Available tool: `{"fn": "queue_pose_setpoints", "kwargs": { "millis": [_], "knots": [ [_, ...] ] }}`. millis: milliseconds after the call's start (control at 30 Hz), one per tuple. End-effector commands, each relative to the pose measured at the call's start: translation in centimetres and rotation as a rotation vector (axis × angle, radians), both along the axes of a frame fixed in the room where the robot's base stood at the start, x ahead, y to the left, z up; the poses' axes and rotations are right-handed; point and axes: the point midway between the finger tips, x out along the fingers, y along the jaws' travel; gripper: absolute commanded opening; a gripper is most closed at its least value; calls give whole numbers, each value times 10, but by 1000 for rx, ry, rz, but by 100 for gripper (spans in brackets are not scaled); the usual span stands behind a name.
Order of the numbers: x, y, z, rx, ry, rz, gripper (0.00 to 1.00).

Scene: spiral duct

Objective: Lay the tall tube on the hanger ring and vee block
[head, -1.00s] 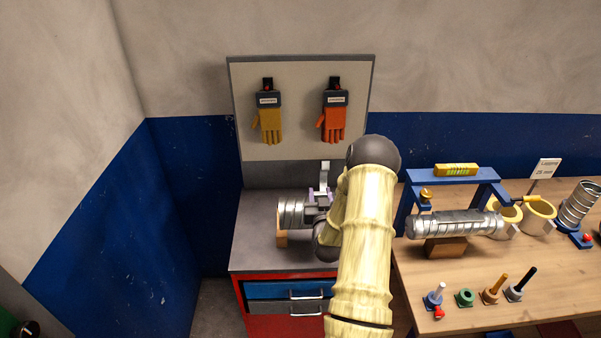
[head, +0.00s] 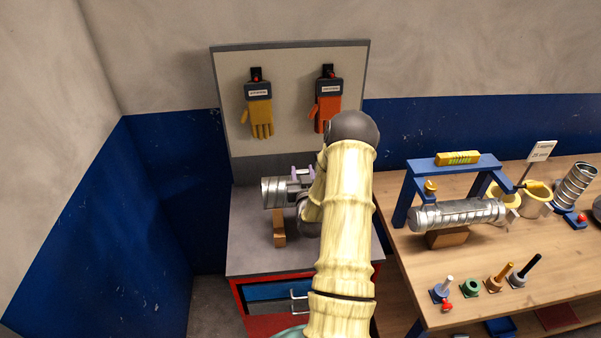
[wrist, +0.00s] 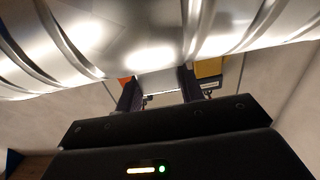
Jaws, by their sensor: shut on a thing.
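A silver spiral tube (head: 273,192) is held roughly level above the steel-topped cabinet; its right part is hidden behind my arm. My gripper (head: 303,174), with purplish fingers, is shut on it. In the wrist view the tube (wrist: 60,45) spans the top of the picture, across the fingers of my gripper (wrist: 160,88). A small wooden block (head: 279,228) stands on the cabinet under the tube's left part. On the bench at right, another silver tube (head: 458,214) lies on a wooden block (head: 447,238) below a blue frame (head: 455,164). I cannot make out the hanger ring clearly.
The cabinet top (head: 250,245) is otherwise mostly bare. A glove board (head: 235,110) stands behind it. The bench (head: 400,262) holds yellow cups (head: 536,196), a tilted spiral tube (head: 575,186) and several small pegs on bases. A yellow level (head: 457,158) sits on the blue frame.

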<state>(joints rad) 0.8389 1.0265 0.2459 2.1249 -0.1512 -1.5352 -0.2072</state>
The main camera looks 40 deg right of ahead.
Motion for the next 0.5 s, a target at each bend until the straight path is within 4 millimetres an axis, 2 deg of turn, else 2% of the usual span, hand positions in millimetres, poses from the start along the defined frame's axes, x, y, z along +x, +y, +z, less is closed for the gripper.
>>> {"fn": "queue_pose_setpoints", "kwargs": {
  "millis": [233, 500],
  "knots": [
    [0, 2, -1, -3, -3, 1, 0],
    [1, 3, -24, -1, -3, 4, 0]
  ]
}}
